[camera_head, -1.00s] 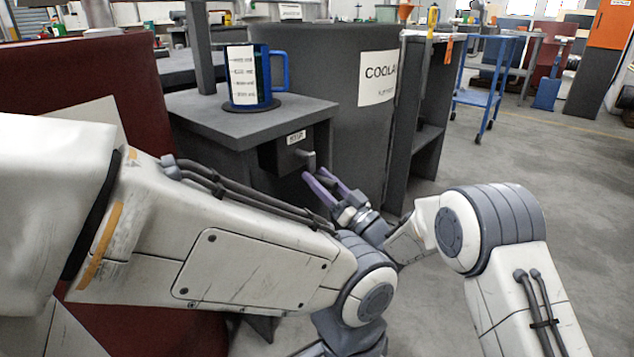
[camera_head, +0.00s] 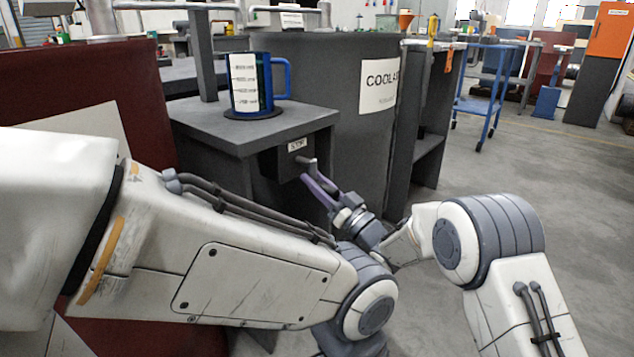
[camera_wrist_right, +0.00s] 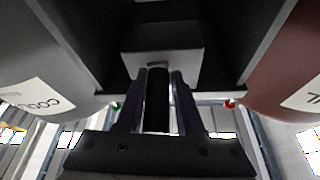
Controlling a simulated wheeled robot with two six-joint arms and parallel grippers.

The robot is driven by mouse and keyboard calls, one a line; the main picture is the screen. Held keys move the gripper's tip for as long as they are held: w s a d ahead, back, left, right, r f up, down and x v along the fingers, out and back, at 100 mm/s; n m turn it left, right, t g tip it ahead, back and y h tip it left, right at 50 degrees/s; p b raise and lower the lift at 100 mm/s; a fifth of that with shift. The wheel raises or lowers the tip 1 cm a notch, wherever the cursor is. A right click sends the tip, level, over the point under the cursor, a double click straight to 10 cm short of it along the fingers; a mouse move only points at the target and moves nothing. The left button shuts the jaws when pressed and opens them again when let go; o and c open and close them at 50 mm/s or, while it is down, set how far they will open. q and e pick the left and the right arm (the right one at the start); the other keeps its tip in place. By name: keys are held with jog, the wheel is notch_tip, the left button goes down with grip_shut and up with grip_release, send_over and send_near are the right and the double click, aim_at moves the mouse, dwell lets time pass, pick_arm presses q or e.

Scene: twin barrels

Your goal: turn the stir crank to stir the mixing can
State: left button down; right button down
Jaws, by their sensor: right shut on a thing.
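The mixing can (camera_head: 252,84), a blue mug-shaped vessel with a white scale label, stands upright on a dark disc on top. My right gripper (camera_head: 311,181) has purple fingers shut on the crank's handle, below the box. In the right wrist view, the dark upright handle (camera_wrist_right: 158,98) is between the two fingers, and the pale box (camera_wrist_right: 161,52) is just beyond. My left gripper is not in view.
A red barrel (camera_head: 168,110) stands left of the stand (camera_head: 225,130), and a grey barrel with a coolant label (camera_head: 378,86) stands right of it. A dark shelf unit (camera_head: 428,140) is farther right. Open floor lies right of that, with a blue cart (camera_head: 478,105).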

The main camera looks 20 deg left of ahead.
jog(key=shift+w+d, duration=0.15)
jog(key=shift+w, duration=0.15)
jog(key=w+r+n+g+h+p, duration=0.1)
jog(key=r+n+g+p, duration=0.2)
jog(key=n, duration=1)
jog(key=w+d+r+n+g+h+p, duration=0.1)
jog(key=n+g, duration=0.5)
jog(key=n, duration=0.7)
jog(key=shift+w+r+g+h+p, duration=0.35)
jog(key=shift+w+r+p, duration=0.25)
jog(key=shift+r+p, duration=0.55)
jog(key=shift+d+f, duration=0.1)
jog(key=shift+f, duration=0.1)
jog(key=c, duration=0.7)
grip_release()
jog(key=shift+s, duration=0.1)
jog(key=shift+o, duration=0.2)
jog(key=shift+f, duration=0.15)
